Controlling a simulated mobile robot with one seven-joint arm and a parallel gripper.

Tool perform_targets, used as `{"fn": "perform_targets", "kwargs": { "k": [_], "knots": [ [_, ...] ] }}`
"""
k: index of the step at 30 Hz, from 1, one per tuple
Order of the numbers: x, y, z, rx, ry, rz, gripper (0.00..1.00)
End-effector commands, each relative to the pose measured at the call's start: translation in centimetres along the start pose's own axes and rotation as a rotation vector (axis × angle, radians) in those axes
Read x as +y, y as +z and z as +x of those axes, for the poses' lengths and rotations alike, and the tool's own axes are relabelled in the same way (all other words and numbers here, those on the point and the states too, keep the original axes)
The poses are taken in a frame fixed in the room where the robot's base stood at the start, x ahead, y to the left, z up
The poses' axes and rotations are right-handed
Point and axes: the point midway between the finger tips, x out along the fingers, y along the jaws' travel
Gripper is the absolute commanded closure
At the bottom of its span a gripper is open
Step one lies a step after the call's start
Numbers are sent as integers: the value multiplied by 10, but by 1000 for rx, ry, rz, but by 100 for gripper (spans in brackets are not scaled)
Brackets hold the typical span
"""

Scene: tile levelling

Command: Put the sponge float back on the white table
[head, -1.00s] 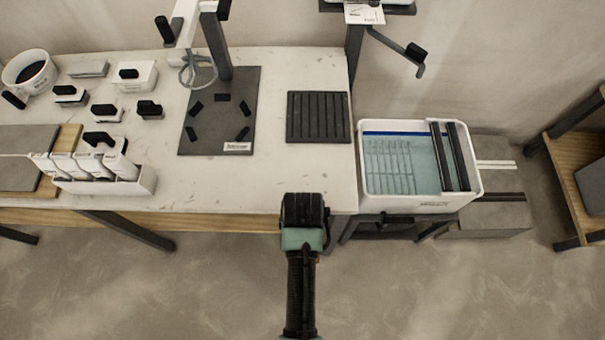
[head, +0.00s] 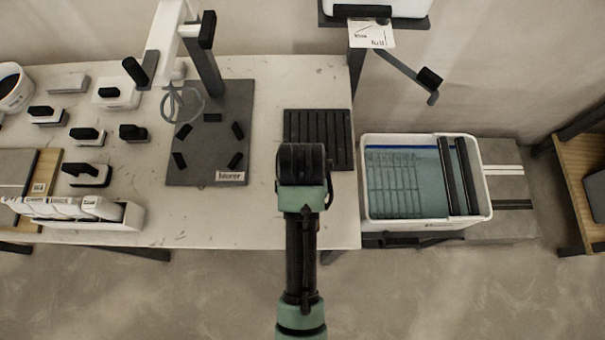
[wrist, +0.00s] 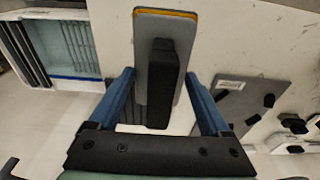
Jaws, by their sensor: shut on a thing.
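The sponge float (wrist: 146,28) has a grey plate with an orange layer at its edge and a black upright handle (wrist: 160,85). My gripper (wrist: 160,76), with two blue fingers, is shut on the float's handle in the wrist view. In the head view the float is hidden behind my wrist. The white table (head: 343,212) fills the middle, and its surface also shows in the wrist view (wrist: 245,38). My arm's end is over its front right part. I cannot tell how high the float is above the table.
A black ridged mat (head: 337,133) lies behind my wrist. A dark board (head: 210,143) with black pads and a whisk stand is to its left. Several black-handled tools (head: 87,135) are further left. A water tub (head: 486,195) stands right of the table. The table's front right is bare.

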Motion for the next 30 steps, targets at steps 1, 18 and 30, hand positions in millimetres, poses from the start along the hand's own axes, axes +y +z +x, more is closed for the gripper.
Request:
{"fn": "perform_targets", "kwargs": {
  "k": [1,18,30],
  "knots": [
    [0,2,5,-4,0,0,100],
    [0,12,86,-4,0,0,100],
    [-1,13,98,0,0,0,100]
  ]
}}
